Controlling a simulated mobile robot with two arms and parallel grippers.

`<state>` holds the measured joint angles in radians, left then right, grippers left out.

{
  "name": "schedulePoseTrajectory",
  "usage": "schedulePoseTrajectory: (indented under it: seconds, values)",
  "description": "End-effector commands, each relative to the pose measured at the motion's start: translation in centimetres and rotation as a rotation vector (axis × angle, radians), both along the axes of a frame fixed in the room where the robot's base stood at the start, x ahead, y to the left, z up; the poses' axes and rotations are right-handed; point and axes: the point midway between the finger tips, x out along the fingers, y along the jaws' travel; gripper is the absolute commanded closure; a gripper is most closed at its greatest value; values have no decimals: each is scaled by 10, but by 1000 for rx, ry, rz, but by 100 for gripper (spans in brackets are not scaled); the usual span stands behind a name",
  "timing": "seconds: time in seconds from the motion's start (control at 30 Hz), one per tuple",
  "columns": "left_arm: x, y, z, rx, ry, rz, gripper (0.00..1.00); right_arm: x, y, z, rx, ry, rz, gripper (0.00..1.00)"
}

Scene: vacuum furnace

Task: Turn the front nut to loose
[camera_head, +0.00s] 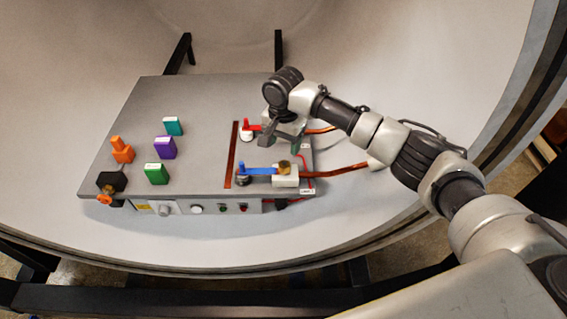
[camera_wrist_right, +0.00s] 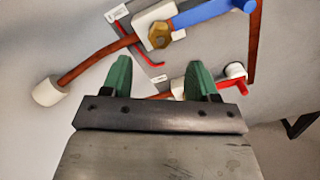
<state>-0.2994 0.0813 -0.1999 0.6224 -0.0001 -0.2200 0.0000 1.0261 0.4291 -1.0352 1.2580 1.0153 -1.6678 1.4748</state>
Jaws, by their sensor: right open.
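The front nut (camera_head: 284,166) is a brass hexagonal nut on a white block (camera_head: 287,181) at the front right of the grey box. A blue lever (camera_head: 258,171) extends left from it. In the right wrist view the nut (camera_wrist_right: 159,36) lies just past the fingertips, near the line between them. My right gripper (camera_head: 280,145) is open and empty, pointing down behind the nut; its green fingers (camera_wrist_right: 160,74) are apart and not around the nut. The rear nut is hidden by my right gripper. My left gripper is not in view.
The grey box (camera_head: 205,100) stands inside a large curved shell. A red lever (camera_head: 251,127) lies behind the front lever. Copper rods (camera_head: 338,169) run right from the blocks. Green, purple, teal and orange blocks (camera_head: 157,173) stand on the box's left half.

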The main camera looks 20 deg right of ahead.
Motion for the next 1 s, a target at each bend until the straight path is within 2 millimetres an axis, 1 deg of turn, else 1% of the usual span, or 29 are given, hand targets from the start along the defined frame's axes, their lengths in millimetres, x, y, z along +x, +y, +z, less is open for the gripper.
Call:
schedulePoseTrajectory:
  seconds: [0.2, 0.3, 0.4, 0.5, 0.63, 0.87, 0.9, 0.97, 1.0]
  values:
    - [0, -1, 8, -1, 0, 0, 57, -1, 0, -42, -1, 1, 1, 40]
    - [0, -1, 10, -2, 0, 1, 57, -1, 0, -60, -1, 1, 2, 40]
    - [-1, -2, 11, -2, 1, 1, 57, -1, 1, -75, 0, 0, 3, 40]
    - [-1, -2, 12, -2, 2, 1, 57, -1, 1, -84, 1, -1, 2, 40]
    - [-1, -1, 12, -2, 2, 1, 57, -1, 1, -90, 1, -2, 4, 40]
    - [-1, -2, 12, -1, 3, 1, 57, -1, 1, -91, 1, -3, 4, 40]
    - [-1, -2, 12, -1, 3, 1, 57, -1, 1, -91, 1, -2, 4, 44]
    - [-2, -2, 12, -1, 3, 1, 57, -1, 1, -91, 1, -2, 4, 53]
    - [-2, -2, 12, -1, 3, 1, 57, 0, 1, -91, 1, -2, 4, 59]
